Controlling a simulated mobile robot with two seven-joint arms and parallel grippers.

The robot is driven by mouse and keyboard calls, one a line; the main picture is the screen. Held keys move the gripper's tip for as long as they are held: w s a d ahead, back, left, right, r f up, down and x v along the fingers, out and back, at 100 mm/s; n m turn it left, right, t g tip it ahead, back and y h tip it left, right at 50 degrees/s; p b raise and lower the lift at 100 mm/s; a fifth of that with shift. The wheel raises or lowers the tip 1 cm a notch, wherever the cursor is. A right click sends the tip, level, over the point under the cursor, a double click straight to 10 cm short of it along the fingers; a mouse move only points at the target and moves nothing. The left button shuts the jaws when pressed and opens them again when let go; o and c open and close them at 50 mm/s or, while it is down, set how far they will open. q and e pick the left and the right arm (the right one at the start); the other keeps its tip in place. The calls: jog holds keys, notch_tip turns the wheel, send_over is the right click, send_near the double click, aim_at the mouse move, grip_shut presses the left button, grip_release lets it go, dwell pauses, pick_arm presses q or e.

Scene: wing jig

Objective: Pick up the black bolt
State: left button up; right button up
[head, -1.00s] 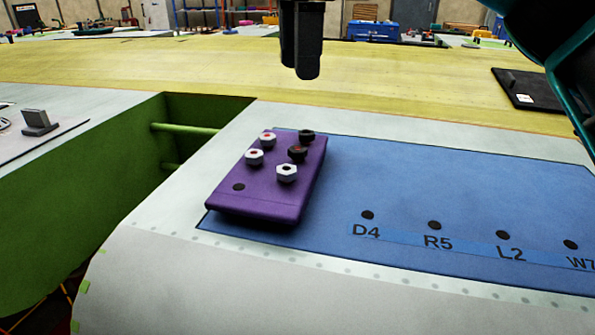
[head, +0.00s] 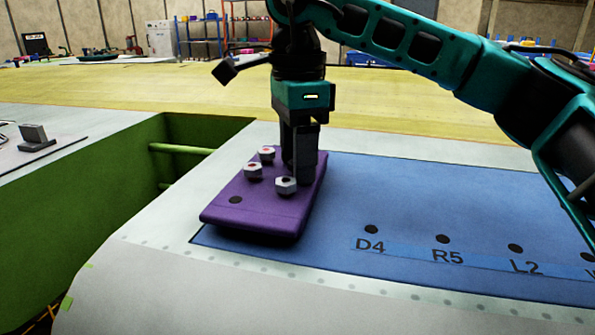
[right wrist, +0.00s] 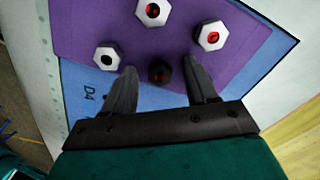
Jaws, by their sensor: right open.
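A black bolt (right wrist: 159,73) with a dull red centre stands on the purple block (head: 255,212). My right gripper (head: 298,172) points down over the block's right side, with its fingertips low near the top face. In the right wrist view the gripper (right wrist: 160,68) is open, with one finger on each side of this bolt. I cannot tell whether either finger touches it. My left gripper is not in view.
White hex bolts stand close by, two with red centres (head: 253,171) (head: 266,154) and one with a dark centre (head: 286,185). The block has an empty hole (head: 235,200). A blue panel (head: 400,195) with labelled holes lies to the right. A green-walled opening (head: 90,205) is at left.

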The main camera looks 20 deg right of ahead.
grip_shut()
dwell(0.5)
jog(key=shift+r, duration=0.1)
pick_arm(q)
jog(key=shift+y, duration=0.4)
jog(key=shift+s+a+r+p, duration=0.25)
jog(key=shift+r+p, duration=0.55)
jog(key=shift+p, duration=0.4)
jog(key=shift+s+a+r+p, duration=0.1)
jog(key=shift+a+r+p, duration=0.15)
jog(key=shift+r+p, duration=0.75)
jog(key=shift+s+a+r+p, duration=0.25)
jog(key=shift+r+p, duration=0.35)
jog(key=shift+p, duration=0.75)
pick_arm(e)
notch_tip(320, 180, up, 20)
